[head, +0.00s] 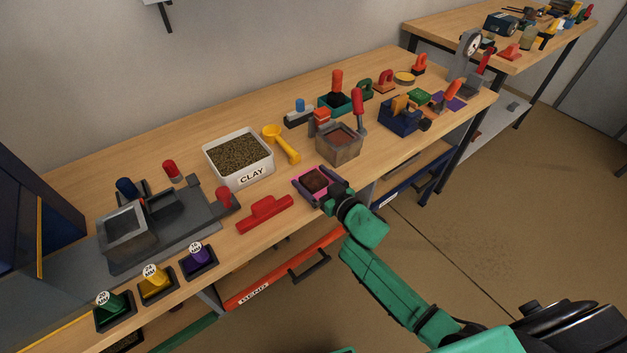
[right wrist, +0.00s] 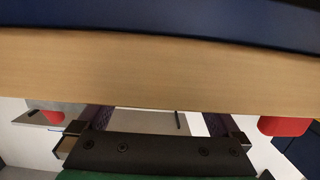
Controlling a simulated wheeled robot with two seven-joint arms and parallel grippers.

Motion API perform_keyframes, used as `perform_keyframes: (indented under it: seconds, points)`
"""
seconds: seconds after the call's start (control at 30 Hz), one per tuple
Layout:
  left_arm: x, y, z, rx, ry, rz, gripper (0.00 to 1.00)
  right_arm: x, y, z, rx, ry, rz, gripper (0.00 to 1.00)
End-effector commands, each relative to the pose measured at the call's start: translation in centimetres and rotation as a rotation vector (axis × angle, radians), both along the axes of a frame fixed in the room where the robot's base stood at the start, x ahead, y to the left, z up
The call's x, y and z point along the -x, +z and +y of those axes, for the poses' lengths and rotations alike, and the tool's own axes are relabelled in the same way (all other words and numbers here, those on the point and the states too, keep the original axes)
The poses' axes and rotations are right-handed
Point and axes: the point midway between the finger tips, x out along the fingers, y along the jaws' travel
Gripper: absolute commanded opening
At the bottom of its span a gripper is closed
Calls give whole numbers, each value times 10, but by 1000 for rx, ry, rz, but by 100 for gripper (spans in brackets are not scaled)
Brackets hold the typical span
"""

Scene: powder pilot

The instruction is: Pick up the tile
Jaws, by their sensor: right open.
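A small dark brown square piece, which looks like the tile (head: 315,179), lies in a pink-rimmed holder near the front edge of the workbench. My right gripper (head: 318,186) comes in from the front, low over the bench edge. Its dark purple fingers are apart, on either side of the pink holder; I cannot tell whether they touch it. In the right wrist view the open gripper (right wrist: 159,122) shows its two fingers wide apart with nothing visible held between them. The tile cannot be made out in that view. My left gripper is not in view.
A red block with a handle (head: 264,213) lies left of the holder, with a white clay bin (head: 239,160) and yellow scoop (head: 281,143) behind. A grey-brown box of reddish material (head: 339,147) stands close behind right. A grey press (head: 160,228) is farther left.

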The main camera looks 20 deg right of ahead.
Motion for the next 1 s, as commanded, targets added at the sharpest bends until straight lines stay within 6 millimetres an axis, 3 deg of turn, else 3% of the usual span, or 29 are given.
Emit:
perform_keyframes:
  seconds: [0.07, 0.1, 0.3, 0.67, 0.83, 1.0]
  points:
    - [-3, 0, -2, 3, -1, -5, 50, 1, 0, 0, 0, 0, 0, 100]
    - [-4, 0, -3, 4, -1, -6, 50, 1, 0, 0, 0, 0, 0, 92]
    - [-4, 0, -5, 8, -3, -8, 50, 1, 0, 0, 0, 0, 0, 16]
    - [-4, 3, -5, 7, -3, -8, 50, 1, 9, -1, 2, 0, -2, 15]
    - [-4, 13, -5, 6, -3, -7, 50, 0, 48, -1, 5, 2, -6, 15]
    - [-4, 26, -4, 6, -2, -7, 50, 1, 116, 0, 5, 5, -8, 15]
